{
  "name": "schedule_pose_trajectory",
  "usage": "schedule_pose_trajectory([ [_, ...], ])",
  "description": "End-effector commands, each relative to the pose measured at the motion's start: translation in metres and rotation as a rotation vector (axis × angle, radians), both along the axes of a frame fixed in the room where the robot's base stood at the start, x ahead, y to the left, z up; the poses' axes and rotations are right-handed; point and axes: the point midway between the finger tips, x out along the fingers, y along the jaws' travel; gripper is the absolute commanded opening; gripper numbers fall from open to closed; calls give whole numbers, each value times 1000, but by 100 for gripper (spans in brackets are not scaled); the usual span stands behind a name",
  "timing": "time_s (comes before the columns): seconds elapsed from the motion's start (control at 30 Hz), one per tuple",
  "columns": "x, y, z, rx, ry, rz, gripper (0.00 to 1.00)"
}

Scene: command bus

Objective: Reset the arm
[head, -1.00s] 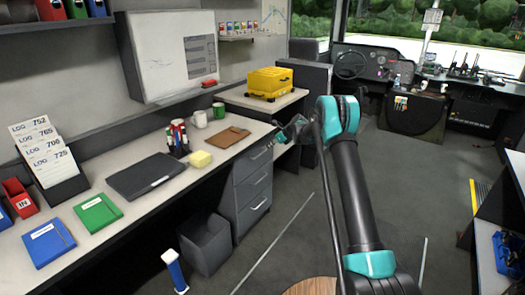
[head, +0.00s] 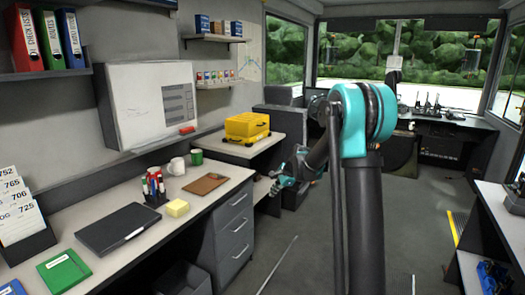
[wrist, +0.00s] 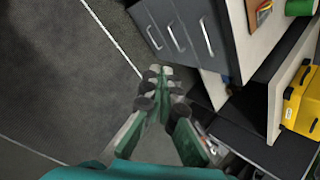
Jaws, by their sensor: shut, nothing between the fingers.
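My gripper (head: 281,183) hangs in the air to the right of the desk's drawer unit, in front of the low shelf under the yellow case. In the wrist view my gripper (wrist: 160,88) has its fingers together with nothing between them. My teal and dark grey arm (head: 362,130) rises at the middle right of the head view and bends over toward the left, down to the gripper. The gripper is apart from the desk and holds nothing.
Drawers (head: 236,222) stand below. A yellow case (head: 247,126) sits on a side counter. The floor (head: 300,255) around my arm is clear.

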Motion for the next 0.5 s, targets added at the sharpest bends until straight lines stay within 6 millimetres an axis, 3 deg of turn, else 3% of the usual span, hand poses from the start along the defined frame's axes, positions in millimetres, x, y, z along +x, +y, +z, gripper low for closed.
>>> schedule_pose_trajectory([
  [0.03, -23, -9, 5, -44, -23, 47, 0],
  [0.23, -105, -43, 12, -228, -110, 263, 0],
  [0.5, -222, -84, 4, -470, -194, 567, 0],
])
